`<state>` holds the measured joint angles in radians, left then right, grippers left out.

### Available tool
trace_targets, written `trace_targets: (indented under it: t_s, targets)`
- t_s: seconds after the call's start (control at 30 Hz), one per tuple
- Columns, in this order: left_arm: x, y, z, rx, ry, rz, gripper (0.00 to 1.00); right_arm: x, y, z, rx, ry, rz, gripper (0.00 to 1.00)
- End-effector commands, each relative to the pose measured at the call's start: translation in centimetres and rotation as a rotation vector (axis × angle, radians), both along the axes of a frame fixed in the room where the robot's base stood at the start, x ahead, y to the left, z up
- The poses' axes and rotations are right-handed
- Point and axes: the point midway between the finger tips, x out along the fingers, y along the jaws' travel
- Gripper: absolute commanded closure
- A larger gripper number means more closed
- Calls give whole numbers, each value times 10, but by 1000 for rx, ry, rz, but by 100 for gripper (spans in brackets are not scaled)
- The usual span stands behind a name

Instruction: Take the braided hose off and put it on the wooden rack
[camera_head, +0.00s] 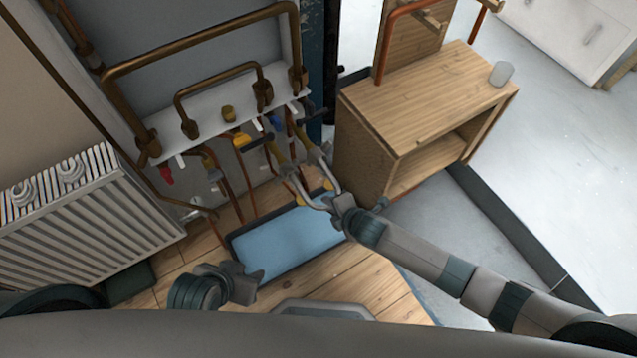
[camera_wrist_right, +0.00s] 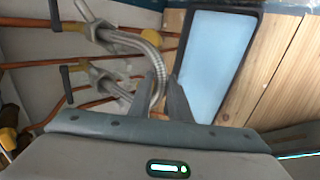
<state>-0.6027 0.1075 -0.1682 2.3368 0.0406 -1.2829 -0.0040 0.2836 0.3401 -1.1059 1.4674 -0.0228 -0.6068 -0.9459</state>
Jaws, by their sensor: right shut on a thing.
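The braided hose (camera_head: 308,198) is a silvery U-shaped loop below the valves on the pipe wall. In the right wrist view the hose (camera_wrist_right: 152,50) curves down from the fittings and passes between the fingers. My right gripper (camera_head: 338,203) is shut on the hose; its fingers (camera_wrist_right: 168,92) show close up in the wrist view. Whether the hose ends are still joined to the valves is unclear. My left gripper (camera_head: 250,279) is empty and open, low near the blue tray. The wooden rack (camera_head: 412,30), an upright board with pegs, stands on a wooden cabinet (camera_head: 420,90).
A blue tray (camera_head: 237,244) with a dark rim lies on the wooden floor below the pipes. Copper pipes and valves (camera_head: 240,140) crowd the wall. A white radiator (camera_head: 80,225) stands at left. A small cup (camera_head: 501,74) stands on the cabinet top, which is otherwise mostly clear.

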Motion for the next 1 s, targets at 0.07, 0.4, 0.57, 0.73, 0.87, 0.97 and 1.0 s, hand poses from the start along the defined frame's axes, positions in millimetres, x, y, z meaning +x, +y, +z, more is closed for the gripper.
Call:
trace_targets:
  t_s: [0.07, 0.4, 0.57, 0.73, 0.87, 0.97, 1.0]
  targets:
    - [0, 0, 0, 0, 0, 0, 70, -3, -2, -4, -5, 6, 0, 100]
    - [1, 0, 5, 0, -2, -1, 70, -8, -6, -3, -5, 6, -1, 100]
    - [0, 0, 10, 0, 0, -1, 70, -14, -10, -1, -2, 4, -1, 100]
    - [0, 0, 15, 0, 0, 0, 70, -22, -15, 0, -2, 2, 0, 100]
    - [0, 0, 18, 0, 1, 0, 70, -27, -20, 0, -2, 2, 0, 100]
    - [0, 0, 21, 0, 1, 0, 70, -32, -23, 0, -1, 2, 0, 100]
    - [0, 0, 22, 0, 1, 0, 70, -34, -24, 0, -1, 2, 0, 100]
